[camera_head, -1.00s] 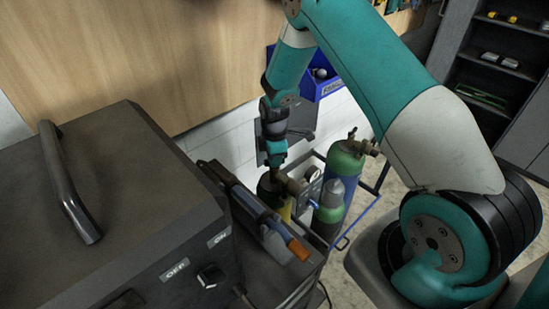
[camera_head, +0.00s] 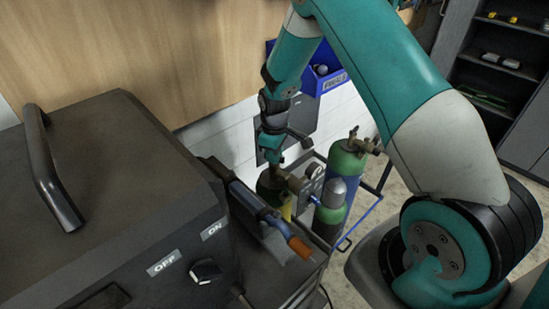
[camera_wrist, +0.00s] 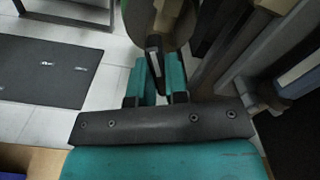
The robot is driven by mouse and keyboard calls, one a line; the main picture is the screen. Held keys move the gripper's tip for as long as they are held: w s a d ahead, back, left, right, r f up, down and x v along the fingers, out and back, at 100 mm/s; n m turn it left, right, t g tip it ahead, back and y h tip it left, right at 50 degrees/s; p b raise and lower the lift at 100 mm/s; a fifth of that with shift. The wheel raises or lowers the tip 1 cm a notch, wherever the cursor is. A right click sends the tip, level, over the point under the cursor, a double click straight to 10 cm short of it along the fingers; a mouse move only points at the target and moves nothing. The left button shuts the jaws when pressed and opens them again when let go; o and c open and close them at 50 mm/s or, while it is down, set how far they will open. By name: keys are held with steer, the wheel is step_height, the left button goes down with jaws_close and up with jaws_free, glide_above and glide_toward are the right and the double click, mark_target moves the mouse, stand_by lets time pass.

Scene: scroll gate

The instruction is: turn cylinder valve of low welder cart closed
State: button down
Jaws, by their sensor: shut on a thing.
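The low welder cart shows in the head view, with its blue frame rail (camera_head: 362,220) around several gas cylinders. My gripper (camera_head: 273,163) points down over this cylinder's valve. In the wrist view, my gripper's teal fingers (camera_wrist: 159,80) are closed around a narrow dark valve handle (camera_wrist: 154,58). The rounded cylinder top lies just beyond it. The handle's exact angle is hard to tell.
A dark welder box (camera_head: 120,180) with an OFF/ON knob (camera_head: 206,271) fills the left foreground. A torch with an orange tip (camera_head: 300,247) lies beside it. A green-and-blue cylinder (camera_head: 347,163) and a smaller grey-topped cylinder (camera_head: 332,205) stand close at the right.

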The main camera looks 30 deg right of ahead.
steer(key=m+b, duration=0.1)
steer(key=m, duration=0.2)
steer(key=shift+m, duration=0.4)
steer(key=m+b, duration=0.1)
steer(key=m, duration=0.2)
steer(key=shift+w+m+b, duration=0.1)
steer(key=shift+m+b, duration=0.2)
steer(key=shift+b, duration=0.05)
steer(key=m+b, duration=0.1)
steer(key=m, duration=0.5)
steer(key=shift+b, duration=0.3)
steer(key=m, duration=0.4)
steer(key=shift+m+b, duration=0.4)
steer(key=shift+r+m+b, duration=0.1)
steer(key=shift+m+b, duration=0.25)
steer(key=shift+m, duration=1.95)
steer(key=c, duration=1.1)
jaws_free()
